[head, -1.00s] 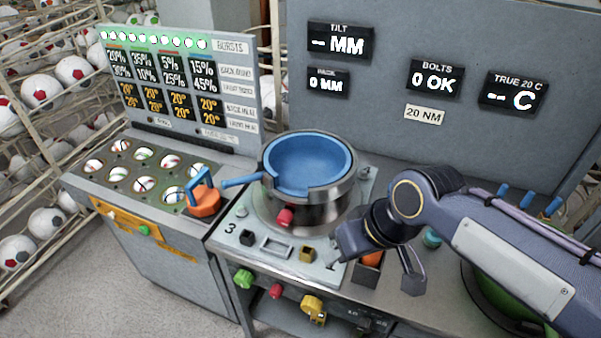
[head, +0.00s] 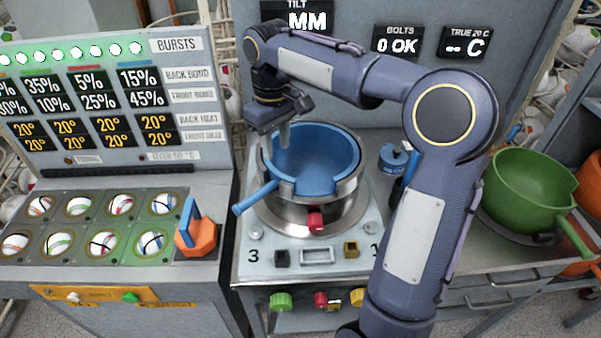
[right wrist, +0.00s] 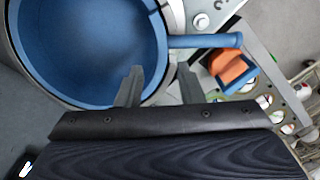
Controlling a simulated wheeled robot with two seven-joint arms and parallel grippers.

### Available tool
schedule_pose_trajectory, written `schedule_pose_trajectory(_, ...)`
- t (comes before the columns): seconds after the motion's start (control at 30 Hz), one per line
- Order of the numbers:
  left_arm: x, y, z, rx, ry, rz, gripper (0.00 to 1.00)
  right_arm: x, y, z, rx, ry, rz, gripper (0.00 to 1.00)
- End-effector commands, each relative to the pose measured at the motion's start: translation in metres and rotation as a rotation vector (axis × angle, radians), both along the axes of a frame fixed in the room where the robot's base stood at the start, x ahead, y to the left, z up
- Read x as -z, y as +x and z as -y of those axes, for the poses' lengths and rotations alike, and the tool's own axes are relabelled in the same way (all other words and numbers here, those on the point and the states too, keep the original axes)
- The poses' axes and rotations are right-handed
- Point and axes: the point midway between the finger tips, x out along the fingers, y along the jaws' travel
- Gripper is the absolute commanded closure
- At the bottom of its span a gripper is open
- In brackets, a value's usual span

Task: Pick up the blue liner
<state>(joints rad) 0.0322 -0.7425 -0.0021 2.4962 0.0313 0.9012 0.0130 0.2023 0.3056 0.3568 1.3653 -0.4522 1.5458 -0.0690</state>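The blue liner (head: 308,160) is a blue bowl with a handle pointing to the lower left, seated in a round steel pot (head: 318,212) on the press. My right gripper (head: 284,140) points down at the liner's back-left rim. In the right wrist view its two fingers are apart (right wrist: 160,72), one over the inside of the liner (right wrist: 85,50) and the other outside the rim near the handle. No contact can be made out. My left gripper is not in view.
An orange block with a blue handle (head: 197,238) stands to the left, beside a tray of balls (head: 110,205). A green bowl (head: 530,185) stands to the right. A grey panel with displays rises behind the press. My right arm crosses the right side.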

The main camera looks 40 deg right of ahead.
Motion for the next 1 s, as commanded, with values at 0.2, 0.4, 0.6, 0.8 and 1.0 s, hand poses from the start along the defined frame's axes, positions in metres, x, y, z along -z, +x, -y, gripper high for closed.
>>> schedule_pose_trajectory(0.2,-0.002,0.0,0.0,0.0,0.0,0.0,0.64,0.025,-0.001,0.0,0.0,0.0,-0.003,0.66)
schedule_pose_trajectory(0.4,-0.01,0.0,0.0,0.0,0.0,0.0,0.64,0.053,-0.004,-0.002,0.0,0.001,-0.003,0.66)
schedule_pose_trajectory(0.6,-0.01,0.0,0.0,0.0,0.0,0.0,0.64,0.072,-0.003,-0.002,0.0,0.001,0.0,0.66)
schedule_pose_trajectory(0.8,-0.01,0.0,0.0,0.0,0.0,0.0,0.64,0.072,-0.003,-0.002,0.0,0.001,0.001,0.66)
schedule_pose_trajectory(1.0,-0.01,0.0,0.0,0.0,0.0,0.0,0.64,0.072,-0.003,-0.002,0.0,0.001,0.001,0.91)
